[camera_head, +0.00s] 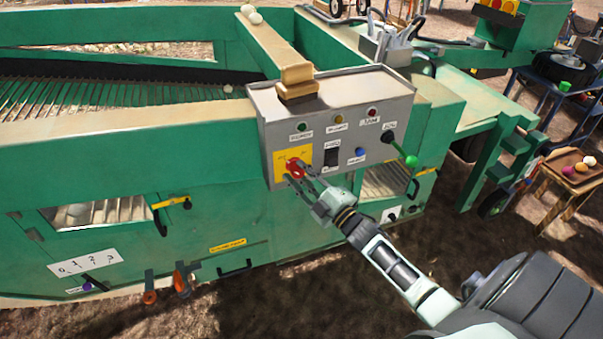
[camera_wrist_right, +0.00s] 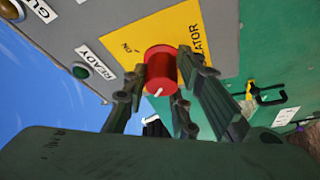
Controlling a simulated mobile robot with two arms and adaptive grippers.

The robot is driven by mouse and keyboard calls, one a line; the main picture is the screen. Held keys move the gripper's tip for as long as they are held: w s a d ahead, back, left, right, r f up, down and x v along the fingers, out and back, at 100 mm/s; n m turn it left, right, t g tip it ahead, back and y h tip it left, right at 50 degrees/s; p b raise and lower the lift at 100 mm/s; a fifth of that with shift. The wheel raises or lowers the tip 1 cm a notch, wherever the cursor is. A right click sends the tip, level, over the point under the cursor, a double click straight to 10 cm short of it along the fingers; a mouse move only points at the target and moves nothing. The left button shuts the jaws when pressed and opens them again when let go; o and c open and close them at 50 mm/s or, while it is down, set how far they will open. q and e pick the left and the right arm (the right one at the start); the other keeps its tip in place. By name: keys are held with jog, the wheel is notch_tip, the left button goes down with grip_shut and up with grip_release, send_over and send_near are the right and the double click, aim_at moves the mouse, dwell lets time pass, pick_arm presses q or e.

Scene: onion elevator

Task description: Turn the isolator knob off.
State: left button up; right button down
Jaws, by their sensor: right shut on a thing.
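The red isolator knob (camera_head: 295,167) sits on a yellow plate (camera_head: 303,153) at the lower left of the grey control box (camera_head: 345,110). In the right wrist view the knob (camera_wrist_right: 161,70) is a red cylinder with a white mark on it, and the yellow plate (camera_wrist_right: 217,35) behind shows "ON" and part of the isolator label. My right gripper (camera_head: 299,181) is at the knob, its fingers closed around the knob's sides. The fingers (camera_wrist_right: 160,85) also show on both sides of it in the right wrist view. My left gripper is not in view.
A black switch (camera_head: 331,157), a blue button (camera_head: 361,152) and a green-ended lever (camera_head: 410,160) are right of the knob. A wooden brush-like block (camera_head: 297,80) lies on the box top. The green machine wall extends left and below.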

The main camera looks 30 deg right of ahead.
jog(key=shift+w+d+r, duration=0.1)
jog(key=shift+d+r, duration=0.05)
jog(key=shift+r, duration=0.4)
jog(key=c, duration=1.7)
grip_release()
jog(key=shift+o, duration=0.7)
jog(key=shift+f, duration=0.25)
jog(key=shift+s, duration=0.2)
jog(key=shift+s+f, duration=0.2)
jog(key=shift+s, duration=0.05)
jog(key=v, duration=1.1)
jog(key=shift+s+r, duration=0.1)
jog(key=shift+s, duration=0.05)
